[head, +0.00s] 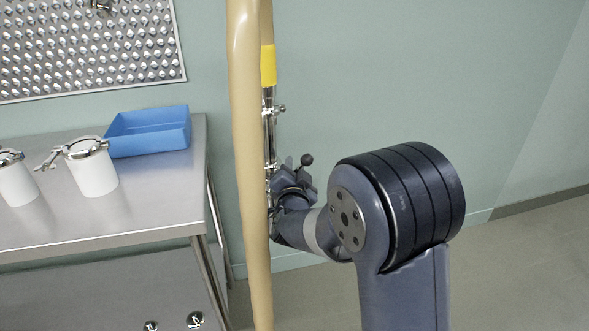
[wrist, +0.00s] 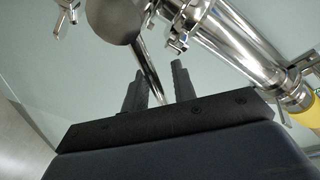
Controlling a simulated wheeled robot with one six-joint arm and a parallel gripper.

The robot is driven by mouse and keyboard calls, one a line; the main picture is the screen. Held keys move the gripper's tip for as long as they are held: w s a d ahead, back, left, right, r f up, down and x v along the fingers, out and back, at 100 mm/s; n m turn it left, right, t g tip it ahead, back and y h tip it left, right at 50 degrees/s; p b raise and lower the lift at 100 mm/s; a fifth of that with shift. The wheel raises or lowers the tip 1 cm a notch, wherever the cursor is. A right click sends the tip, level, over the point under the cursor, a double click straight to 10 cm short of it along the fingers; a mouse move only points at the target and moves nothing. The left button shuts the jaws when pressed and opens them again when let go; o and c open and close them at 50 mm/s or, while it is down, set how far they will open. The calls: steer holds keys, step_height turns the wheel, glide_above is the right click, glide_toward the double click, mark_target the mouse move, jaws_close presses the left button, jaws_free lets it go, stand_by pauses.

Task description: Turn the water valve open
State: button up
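The water valve's lever is a thin steel rod (wrist: 147,62) with a round dark knob (wrist: 113,20) in the wrist view. The knob (head: 306,159) also shows in the head view, beside the upright steel pipe (head: 269,140). My gripper (wrist: 158,78) has its two dark fingers apart, and the rod shows in the gap between them. The rod looks nearer the left finger; I cannot tell whether it touches. In the head view my gripper (head: 292,190) is at the valve, partly hidden by my arm and the hose. The valve body is mostly hidden there.
A thick beige hose (head: 245,120) hangs in front of the pipe. A yellow band (head: 268,65) wraps the pipe. On the left, a steel table (head: 150,208) holds a blue bin (head: 150,145) and white lidded canisters (head: 95,175). Floor at right is clear.

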jaws_close()
stand_by(0.4)
steer(key=shift+s+a+r+n+t+b, duration=0.1)
steer(key=shift+a+r+n+t+b, duration=0.2)
steer(key=shift+n, duration=0.5)
steer(key=shift+s+a+r+n+t+b, duration=0.15)
steer(key=shift+a+r+n+b, duration=0.1)
steer(key=shift+a+n, duration=0.4)
steer(key=shift+s+a+r+n+t+b, duration=0.15)
steer(key=shift+a+r+n+b, duration=0.15)
steer(key=shift+n, duration=0.65)
steer(key=shift+o, duration=0.8)
jaws_free()
steer(key=shift+d, duration=0.1)
